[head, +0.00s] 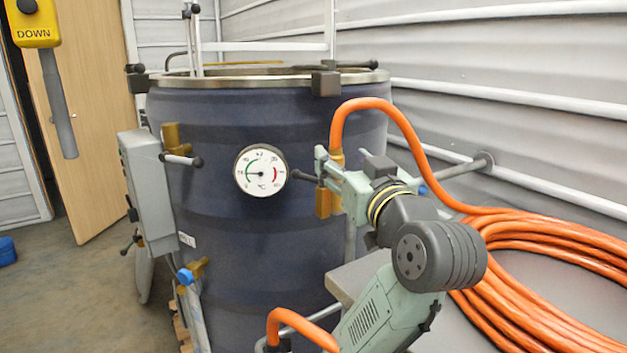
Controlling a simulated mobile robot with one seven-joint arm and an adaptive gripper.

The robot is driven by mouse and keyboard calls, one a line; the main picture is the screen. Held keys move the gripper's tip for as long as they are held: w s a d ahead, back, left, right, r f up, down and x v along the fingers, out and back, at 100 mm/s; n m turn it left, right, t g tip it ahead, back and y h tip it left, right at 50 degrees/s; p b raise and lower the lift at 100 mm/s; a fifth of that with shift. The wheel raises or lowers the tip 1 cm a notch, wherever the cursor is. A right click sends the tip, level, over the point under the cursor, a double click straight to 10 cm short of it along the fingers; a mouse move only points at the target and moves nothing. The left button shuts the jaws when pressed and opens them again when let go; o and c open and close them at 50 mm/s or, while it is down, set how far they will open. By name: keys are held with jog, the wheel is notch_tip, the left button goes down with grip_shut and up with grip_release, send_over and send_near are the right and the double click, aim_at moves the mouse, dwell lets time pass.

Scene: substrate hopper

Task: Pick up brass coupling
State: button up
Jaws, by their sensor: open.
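A brass coupling (323,204) hangs at the end of an orange hose (380,104), in front of the dark blue drum and right of its dial. The coupling is roughly upright, and its middle is partly hidden by my gripper. My pale green gripper (326,176) comes in from the right, with its fingers at the coupling. The jaws are open. I cannot tell whether a finger touches the brass or whether the coupling lies fully between the fingers.
The drum (255,225) stands close behind, with a dial gauge (260,169) and brass fittings (174,137) on its side. A thick orange hose coil (540,262) lies at right. A grey control box (148,190) is at left. Open floor shows at lower left.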

aim_at(339, 155)
jog(key=shift+g, duration=0.5)
jog(key=w, duration=0.1)
jog(key=w+f, duration=0.2)
jog(key=w, duration=0.1)
jog(key=shift+d, duration=0.4)
jog(key=shift+x, duration=2.9)
jog(key=shift+d, duration=0.1)
jog(key=shift+c, duration=0.4)
jog(key=shift+r, duration=0.1)
grip_shut()
